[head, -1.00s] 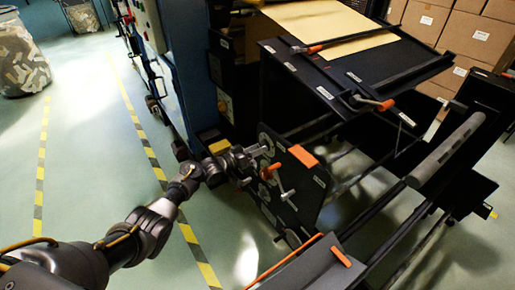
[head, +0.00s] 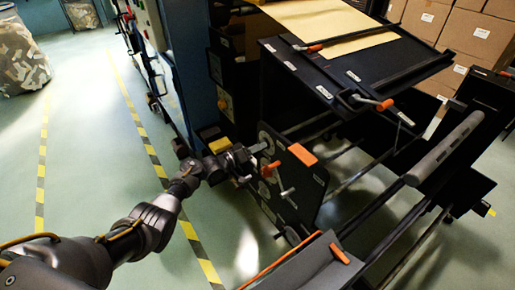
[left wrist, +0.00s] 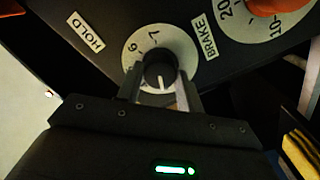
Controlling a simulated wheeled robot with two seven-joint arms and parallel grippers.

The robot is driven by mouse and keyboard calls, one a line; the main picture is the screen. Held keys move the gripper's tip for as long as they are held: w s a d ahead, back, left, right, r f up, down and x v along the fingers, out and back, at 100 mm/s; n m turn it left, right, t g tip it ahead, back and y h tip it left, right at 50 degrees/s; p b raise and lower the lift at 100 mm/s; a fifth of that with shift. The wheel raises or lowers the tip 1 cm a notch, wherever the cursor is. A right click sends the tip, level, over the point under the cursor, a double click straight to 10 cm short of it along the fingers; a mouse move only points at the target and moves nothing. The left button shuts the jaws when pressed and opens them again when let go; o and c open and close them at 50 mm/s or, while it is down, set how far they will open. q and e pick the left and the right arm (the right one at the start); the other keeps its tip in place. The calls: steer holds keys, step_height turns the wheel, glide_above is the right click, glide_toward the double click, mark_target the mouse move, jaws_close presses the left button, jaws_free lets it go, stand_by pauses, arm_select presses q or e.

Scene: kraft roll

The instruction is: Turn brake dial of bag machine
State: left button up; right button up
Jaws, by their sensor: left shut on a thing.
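My left gripper (head: 254,163) reaches the side panel (head: 305,198) of the black machine. In the left wrist view its two fingers (left wrist: 160,82) are closed on either side of a small black knob (left wrist: 160,69). The knob has a white pointer line facing down the picture, and its white dial plate (left wrist: 187,48) shows a 6 and a 7. A HOLD label (left wrist: 85,32) is to its left and a BRAKE label (left wrist: 204,37) to its right. Part of the dial is hidden by the gripper. My right gripper is not in view.
A second dial (left wrist: 245,26) with an orange knob (left wrist: 275,5) sits at upper right in the wrist view. An orange handle (head: 372,102) and rollers (head: 446,149) are right of my gripper. Cardboard boxes (head: 480,35) stand behind.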

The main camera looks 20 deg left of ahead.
arm_select(q)
steer(key=shift+s+f, duration=0.1)
steer(key=shift+f, duration=0.1)
steer(key=o, duration=1)
steer(key=shift+r, duration=0.15)
steer(key=shift+p+v, duration=0.9)
steer(key=shift+v, duration=4.55)
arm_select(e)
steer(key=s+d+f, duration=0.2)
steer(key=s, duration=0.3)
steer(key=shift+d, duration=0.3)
